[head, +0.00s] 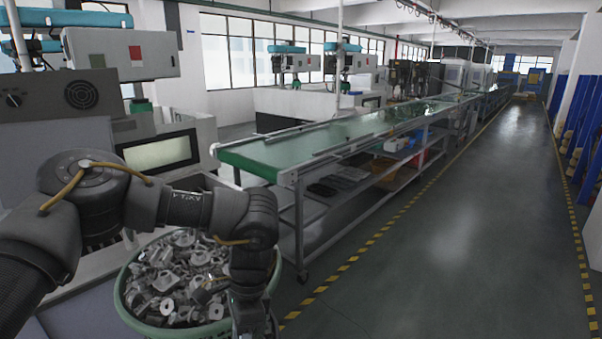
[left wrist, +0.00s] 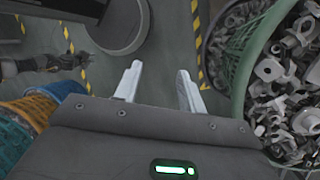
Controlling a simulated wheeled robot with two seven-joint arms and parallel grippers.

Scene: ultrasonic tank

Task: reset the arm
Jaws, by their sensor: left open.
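My left arm comes in from the left in the head view and bends down at its elbow. Its lower end hangs in front of the right rim of a green basket, and the fingers are cut off by the bottom edge. In the left wrist view my left gripper (left wrist: 160,87) is open, with two pale fingers apart and nothing between them. Grey floor shows beyond the fingers. A dark jointed part (left wrist: 40,64) at the left of that view looks like my right arm; its jaws cannot be made out. No right arm shows in the head view.
The green basket (head: 119,293) of metal parts stands close to my left arm; its wall (left wrist: 241,75) is right of the fingers. Blue and orange baskets (left wrist: 14,135) are at lower left. A green conveyor (head: 262,160) runs back. The floor aisle (head: 450,240) is clear.

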